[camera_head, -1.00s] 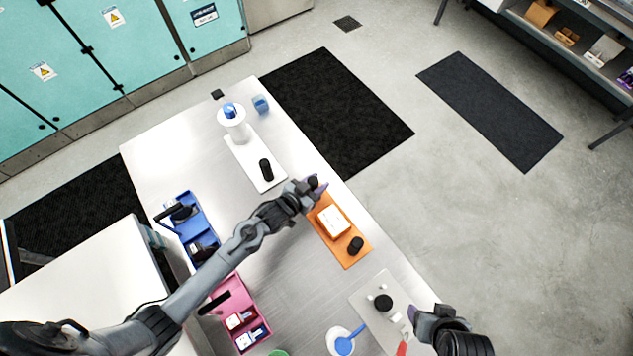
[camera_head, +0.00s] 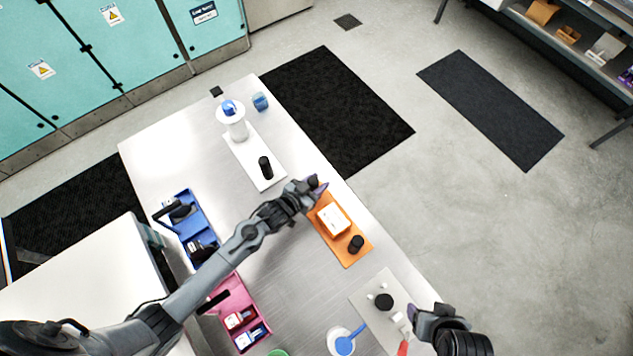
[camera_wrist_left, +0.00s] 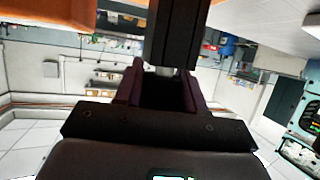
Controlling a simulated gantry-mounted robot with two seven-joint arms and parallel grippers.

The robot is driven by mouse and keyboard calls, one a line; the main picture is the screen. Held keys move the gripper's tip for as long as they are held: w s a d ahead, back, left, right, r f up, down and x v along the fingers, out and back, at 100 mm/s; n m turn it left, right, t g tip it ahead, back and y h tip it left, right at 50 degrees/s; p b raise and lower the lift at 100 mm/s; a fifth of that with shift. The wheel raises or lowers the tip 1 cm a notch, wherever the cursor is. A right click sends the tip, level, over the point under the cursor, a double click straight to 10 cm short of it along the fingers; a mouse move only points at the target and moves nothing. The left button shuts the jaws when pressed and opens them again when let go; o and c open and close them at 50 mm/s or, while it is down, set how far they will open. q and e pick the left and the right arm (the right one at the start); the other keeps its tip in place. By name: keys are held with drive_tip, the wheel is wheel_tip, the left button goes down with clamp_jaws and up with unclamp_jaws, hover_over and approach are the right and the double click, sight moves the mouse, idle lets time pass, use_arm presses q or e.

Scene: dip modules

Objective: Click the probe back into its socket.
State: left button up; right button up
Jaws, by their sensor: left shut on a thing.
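My left gripper (camera_head: 316,186) is at the far end of the orange mat (camera_head: 352,260), beside a white-topped orange box (camera_head: 333,219). In the left wrist view its purple-edged fingers (camera_wrist_left: 163,88) are shut on a black, bar-like thing (camera_wrist_left: 176,35) with a pale end between them; I take this for the probe. In the head view the gripper mostly hides it. I cannot make out the socket, or whether the probe touches it. My right gripper (camera_head: 424,318) is at the lower right, beside the grey mat; its jaws are unclear.
A black knob (camera_head: 356,244) stands on the orange mat. A white board (camera_head: 243,156) with a black cylinder (camera_head: 265,167) lies beyond. Blue (camera_head: 181,222) and pink (camera_head: 225,310) bins stand at left. A grey mat (camera_head: 366,303) and a white cup (camera_head: 334,341) are nearer.

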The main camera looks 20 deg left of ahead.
sight(314, 179)
use_arm(q)
drive_tip(key=shift+f, duration=0.2)
drive_tip(key=shift+c, duration=0.4)
drive_tip(key=o, duration=1.2)
drive_tip(key=shift+o, duration=0.4)
drive_tip(key=o, duration=0.5)
drive_tip(key=shift+r, duration=0.15)
drive_tip(key=shift+r+p, duration=2.3)
drive_tip(key=shift+r, duration=0.1)
drive_tip(key=shift+r+p, duration=1.9)
drive_tip(key=shift+r, duration=0.1)
